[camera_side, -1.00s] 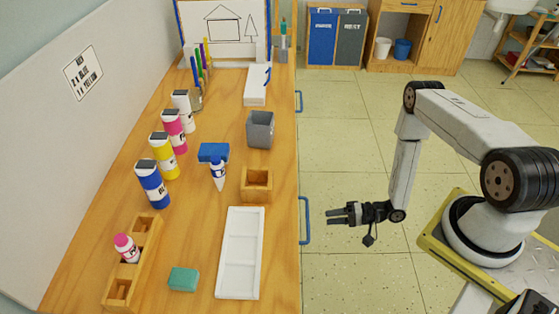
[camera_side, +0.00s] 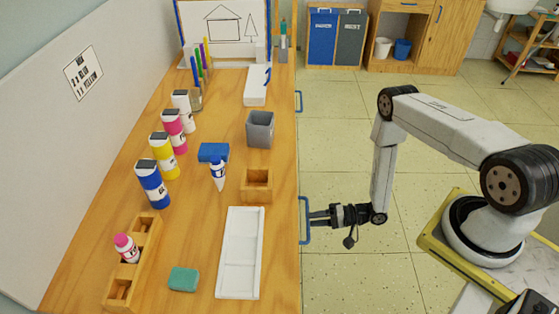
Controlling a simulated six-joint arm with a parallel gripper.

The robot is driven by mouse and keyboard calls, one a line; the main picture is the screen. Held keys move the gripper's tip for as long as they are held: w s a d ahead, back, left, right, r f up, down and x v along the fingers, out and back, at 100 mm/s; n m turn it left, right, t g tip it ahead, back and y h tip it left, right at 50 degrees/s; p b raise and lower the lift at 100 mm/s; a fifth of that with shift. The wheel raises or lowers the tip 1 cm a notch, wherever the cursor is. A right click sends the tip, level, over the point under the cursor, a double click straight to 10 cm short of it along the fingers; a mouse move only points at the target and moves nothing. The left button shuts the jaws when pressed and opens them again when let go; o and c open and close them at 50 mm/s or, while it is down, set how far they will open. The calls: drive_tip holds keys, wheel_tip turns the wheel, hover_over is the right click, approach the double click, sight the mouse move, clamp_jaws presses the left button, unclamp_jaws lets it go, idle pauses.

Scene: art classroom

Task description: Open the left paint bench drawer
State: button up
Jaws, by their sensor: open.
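The wooden paint bench (camera_side: 190,240) runs along the left of the view, and its front edge faces my arm. A blue drawer handle (camera_side: 307,232) sticks out from the near part of that front. A second blue handle (camera_side: 299,101) is farther back. The drawer fronts are hidden below the bench top, and no drawer stands out from the edge. My gripper (camera_side: 316,217) is open, points left, and has its fingertips right at the near handle. I cannot tell whether the fingers straddle the bar or touch it.
On the bench top are a white tray (camera_side: 240,255), a wooden box (camera_side: 256,186), a grey cup (camera_side: 260,129) and several paint bottles (camera_side: 153,186). The floor (camera_side: 345,165) between the bench and my base is clear. Blue and grey bins (camera_side: 335,38) stand at the back.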

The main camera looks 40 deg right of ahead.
drive_tip(key=shift+x, duration=1.3)
clamp_jaws()
idle(0.7)
